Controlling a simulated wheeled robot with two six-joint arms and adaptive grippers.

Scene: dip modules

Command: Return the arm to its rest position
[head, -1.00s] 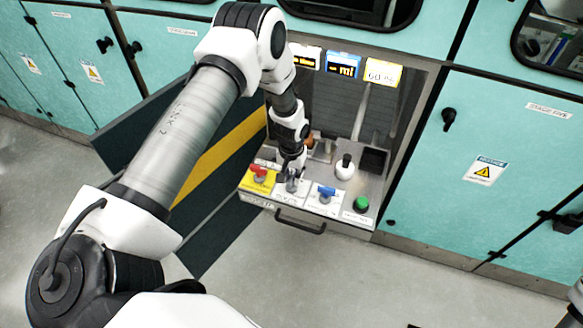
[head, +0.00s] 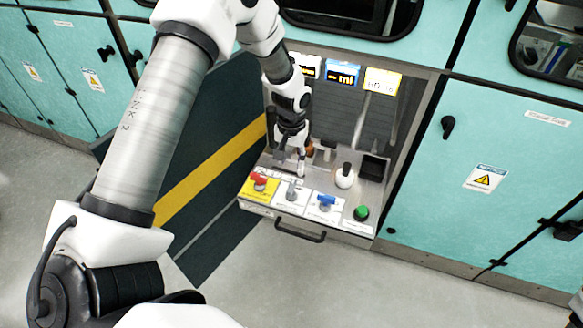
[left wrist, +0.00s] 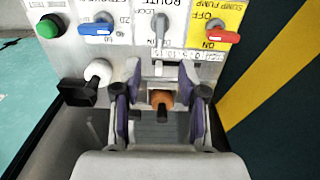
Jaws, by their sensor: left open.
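My left gripper (head: 292,158) hangs above the rear part of the control shelf (head: 270,211), behind the row of switches. In the left wrist view its two fingers (left wrist: 160,98) are spread apart with nothing held between them. An orange-brown knob (left wrist: 160,99) shows beyond the gap between the fingers. The grey lever (head: 291,190) on the white plate stands clear of the fingers; it also shows in the left wrist view (left wrist: 160,30). My left arm (head: 150,120) reaches in from the lower left, bent high. My right gripper does not show.
Beside the grey lever are a red switch (head: 259,179), a blue switch (head: 327,200) and a green button (head: 361,212). A white knob (head: 345,177) and a black box (head: 375,166) stand behind. Displays (head: 343,74) hang above. Teal cabinets (head: 480,130) flank the recess; the floor in front is open.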

